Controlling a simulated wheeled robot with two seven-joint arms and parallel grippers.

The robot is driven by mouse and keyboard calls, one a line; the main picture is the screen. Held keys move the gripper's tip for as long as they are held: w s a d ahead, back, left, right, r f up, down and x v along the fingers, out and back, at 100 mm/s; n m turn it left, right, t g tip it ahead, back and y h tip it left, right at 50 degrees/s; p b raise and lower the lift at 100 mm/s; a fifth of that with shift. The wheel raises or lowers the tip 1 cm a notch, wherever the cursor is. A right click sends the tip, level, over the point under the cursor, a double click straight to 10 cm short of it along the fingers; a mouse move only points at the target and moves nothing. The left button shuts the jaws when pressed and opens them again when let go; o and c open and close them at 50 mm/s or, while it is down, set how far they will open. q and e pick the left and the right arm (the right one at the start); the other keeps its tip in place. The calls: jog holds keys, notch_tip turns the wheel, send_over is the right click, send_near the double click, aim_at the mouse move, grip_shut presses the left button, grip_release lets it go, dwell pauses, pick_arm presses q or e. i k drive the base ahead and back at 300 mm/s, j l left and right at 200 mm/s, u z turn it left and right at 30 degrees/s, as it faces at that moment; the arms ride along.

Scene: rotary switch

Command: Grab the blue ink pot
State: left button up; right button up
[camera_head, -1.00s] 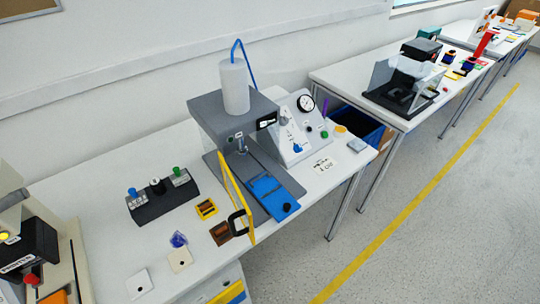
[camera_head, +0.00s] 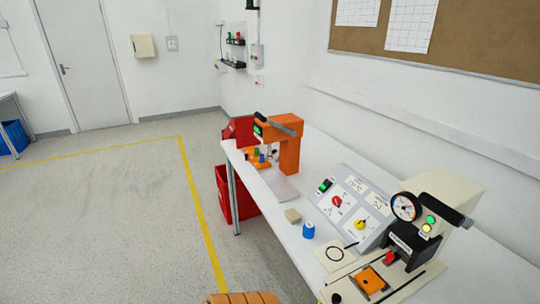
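A small blue pot (camera_head: 308,231) stands upright on the white table (camera_head: 284,232), near its front edge. It looks like the ink pot. It is just left of the sloped grey control panel (camera_head: 345,183) and close to a small beige block (camera_head: 292,215). Nothing touches or covers the pot. Neither of my grippers shows in the head view.
An orange press (camera_head: 289,150) stands at the table's far end. A beige machine with a gauge (camera_head: 404,206) stands at the right. A red crate (camera_head: 224,198) is below the table. An orange-brown ribbed object (camera_head: 243,298) shows at the bottom edge. Open floor lies left.

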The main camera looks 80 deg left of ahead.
aim_at(309, 228)
jog(key=u, duration=2)
jog(key=i+j+z, duration=0.2)
jog(key=j+z, duration=0.25)
jog(key=i+j+z, duration=0.15)
jog(key=j+z, duration=0.7)
jog(key=j, duration=0.2)
jog(key=j+z, duration=0.45)
jog(key=j, duration=0.15)
jog(key=k+j+z, duration=0.1)
jog(key=j+z, duration=0.35)
jog(key=j, duration=0.1)
